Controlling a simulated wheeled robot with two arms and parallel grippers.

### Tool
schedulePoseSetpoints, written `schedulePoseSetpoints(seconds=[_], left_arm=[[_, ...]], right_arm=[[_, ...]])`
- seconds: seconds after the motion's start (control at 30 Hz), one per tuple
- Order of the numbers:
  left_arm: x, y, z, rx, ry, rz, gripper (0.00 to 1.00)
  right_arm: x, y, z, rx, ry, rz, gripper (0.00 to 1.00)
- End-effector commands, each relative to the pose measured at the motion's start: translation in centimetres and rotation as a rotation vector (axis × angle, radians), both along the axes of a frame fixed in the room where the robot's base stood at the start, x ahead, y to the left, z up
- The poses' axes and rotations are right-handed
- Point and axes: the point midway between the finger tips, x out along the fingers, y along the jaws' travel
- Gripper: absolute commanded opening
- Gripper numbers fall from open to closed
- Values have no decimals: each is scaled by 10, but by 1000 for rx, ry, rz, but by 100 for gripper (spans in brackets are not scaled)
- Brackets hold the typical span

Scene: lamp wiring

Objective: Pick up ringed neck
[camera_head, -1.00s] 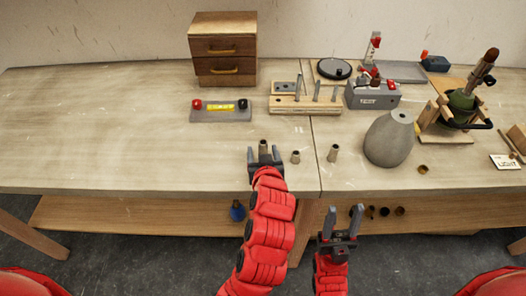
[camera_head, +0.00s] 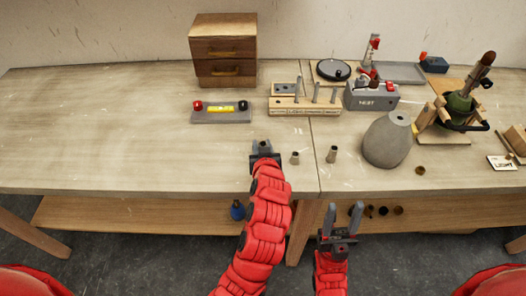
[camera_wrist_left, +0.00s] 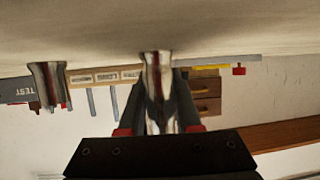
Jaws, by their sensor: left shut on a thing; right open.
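Several small metallic necks stand on the table. My left gripper (camera_head: 263,156) is shut on one neck (camera_head: 263,144) at the table's front middle; this neck also shows between the fingers in the left wrist view (camera_wrist_left: 157,68). The fingers hide most of it, and I cannot make out a ring. Two other necks stand upright to its right, a nearer one (camera_head: 295,158) and a farther one (camera_head: 332,154). One loose neck also shows at the left of the left wrist view (camera_wrist_left: 47,85). My right gripper (camera_head: 339,222) is open and empty in front of the table edge.
A wooden rack with pegs (camera_head: 290,106) stands behind the necks, with a grey tester box (camera_head: 366,97) beside it. A grey vase-shaped lamp body (camera_head: 388,142) stands to the right. A drawer box (camera_head: 223,48) is at the back. The table's left side is clear.

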Motion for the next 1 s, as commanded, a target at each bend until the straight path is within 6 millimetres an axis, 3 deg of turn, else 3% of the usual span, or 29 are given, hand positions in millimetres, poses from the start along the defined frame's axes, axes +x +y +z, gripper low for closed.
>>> schedulePoseSetpoints(seconds=[0.47, 0.77, 1.0], left_arm=[[0, 0, 3, 0, -1, 0, 0], [0, -1, 34, -3, -7, -1, 0], [-49, -21, 37, 1, -3, -8, 0]], right_arm=[[0, 0, -1, 0, 0, 0, 50], [0, 0, -13, 0, 0, 0, 50], [0, 0, -26, 0, 0, 0, 50]])
